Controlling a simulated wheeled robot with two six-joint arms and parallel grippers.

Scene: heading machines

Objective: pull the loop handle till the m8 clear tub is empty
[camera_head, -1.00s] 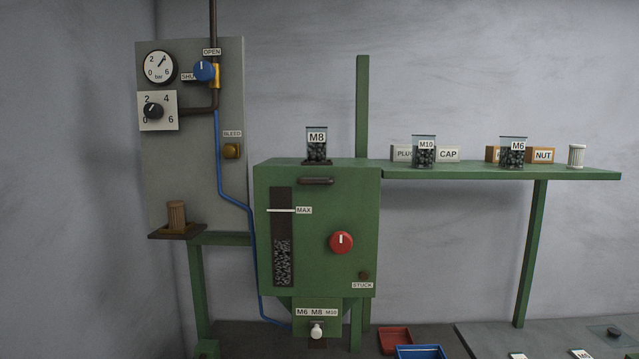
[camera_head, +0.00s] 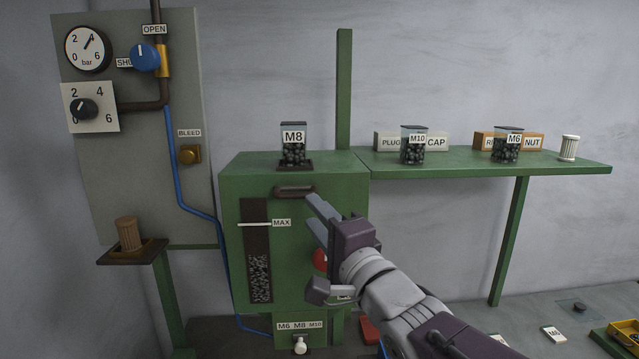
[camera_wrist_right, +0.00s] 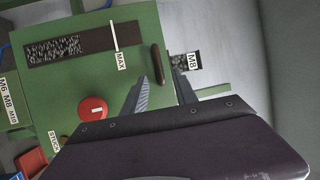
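The M8 clear tub (camera_head: 294,150), full of dark parts, stands upright on top of the green machine (camera_head: 270,178). It also shows in the right wrist view (camera_wrist_right: 188,62). The dark loop handle (camera_head: 294,191) is on the machine's upper front, below the tub. In the right wrist view the handle (camera_wrist_right: 158,65) lies just beyond my fingertips, roughly between their lines. My right gripper (camera_head: 312,210) is open and empty, its fingers (camera_wrist_right: 160,78) apart, just right of the handle. Whether it touches the handle cannot be told. My left gripper is not in view.
A red knob (camera_wrist_right: 93,108) is on the machine front, partly hidden by my gripper in the head view. A sight window (camera_head: 258,265) with a MAX line is at the left. M10 (camera_head: 413,152) and M6 (camera_head: 507,150) tubs stand on the right shelf. A valve panel (camera_head: 125,200) is at the left.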

